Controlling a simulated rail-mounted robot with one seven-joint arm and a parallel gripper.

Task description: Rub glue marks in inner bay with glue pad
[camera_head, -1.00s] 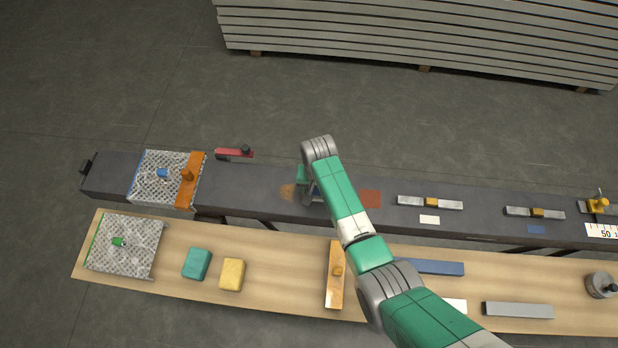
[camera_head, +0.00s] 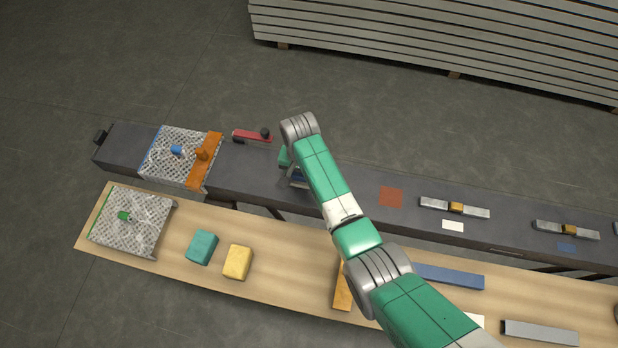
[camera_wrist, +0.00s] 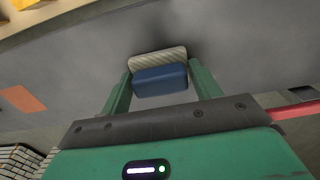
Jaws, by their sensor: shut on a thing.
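My gripper (camera_wrist: 160,74) is shut on the glue pad (camera_wrist: 161,81), a blue block with a pale ribbed layer on its far side. In the wrist view the pad sits between the two green fingers, over a grey surface. I cannot tell whether it touches that surface. In the head view my gripper (camera_head: 291,170) is over the dark beam (camera_head: 350,187), right of the red-handled clamp, mostly covered by my arm. No brown glue mark shows in either current view; the spot where one lay earlier is behind my gripper and arm.
The red-handled clamp (camera_head: 252,136) is on the beam's far edge, close to my gripper. A perforated plate with an orange bar (camera_head: 205,160) lies farther left. An orange-red patch (camera_head: 390,197) is to the right. The wooden board (camera_head: 285,250) in front holds teal (camera_head: 202,247) and yellow (camera_head: 238,262) blocks.

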